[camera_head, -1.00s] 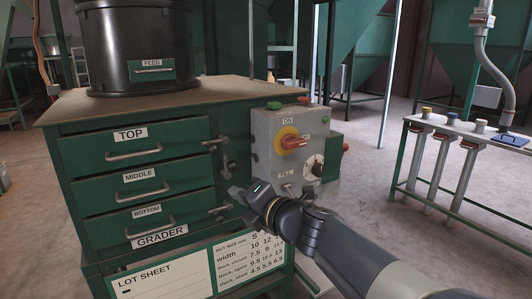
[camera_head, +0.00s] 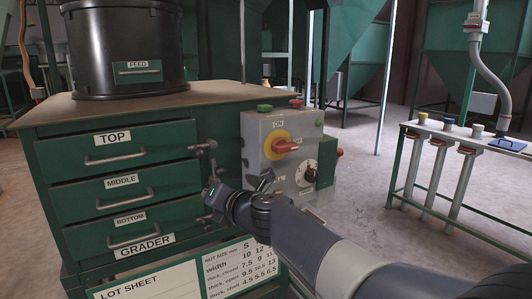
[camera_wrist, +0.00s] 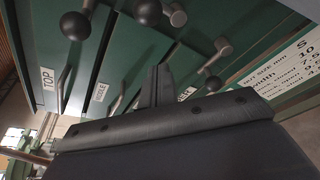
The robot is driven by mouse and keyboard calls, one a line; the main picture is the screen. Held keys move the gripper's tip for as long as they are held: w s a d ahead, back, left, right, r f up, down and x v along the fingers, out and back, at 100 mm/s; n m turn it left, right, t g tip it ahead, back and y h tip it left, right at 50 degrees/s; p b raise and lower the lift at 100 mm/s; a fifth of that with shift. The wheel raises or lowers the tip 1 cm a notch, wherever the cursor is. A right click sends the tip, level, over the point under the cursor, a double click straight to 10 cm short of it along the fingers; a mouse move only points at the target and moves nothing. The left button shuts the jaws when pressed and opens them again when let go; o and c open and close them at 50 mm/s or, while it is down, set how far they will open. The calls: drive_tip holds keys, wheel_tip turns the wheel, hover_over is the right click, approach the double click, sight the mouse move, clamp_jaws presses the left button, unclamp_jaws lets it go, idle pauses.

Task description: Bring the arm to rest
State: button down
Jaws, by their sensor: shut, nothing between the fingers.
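My gripper (camera_head: 213,196) is in front of the grader's right front edge, beside the bottom drawer in the head view. In the wrist view its two fingers (camera_wrist: 157,86) are together with nothing between them. My arm reaches in from the lower right. The green grader cabinet (camera_head: 120,228) has drawers labelled TOP, MIDDLE and BOTTOM, which look closed. Whether the gripper touches the cabinet I cannot tell.
A grey control box (camera_head: 255,150) with a red and yellow switch (camera_head: 285,146) stands just behind my wrist. Latch handles (camera_head: 205,147) stick out at the cabinet's right edge. A lot sheet (camera_head: 160,284) is below. A green-framed stand (camera_head: 455,160) is at right, with clear floor before it.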

drive_tip(key=shift+w+a+n+t+h+b, duration=0.15)
drive_tip(key=shift+n+h+b, duration=0.15)
drive_tip(key=shift+n, duration=0.55)
drive_tip(key=shift+w+d+n+t+h+b, duration=0.15)
drive_tip(key=shift+n+h+b, duration=0.15)
drive_tip(key=shift+n, duration=0.55)
drive_tip(key=shift+a, duration=0.1)
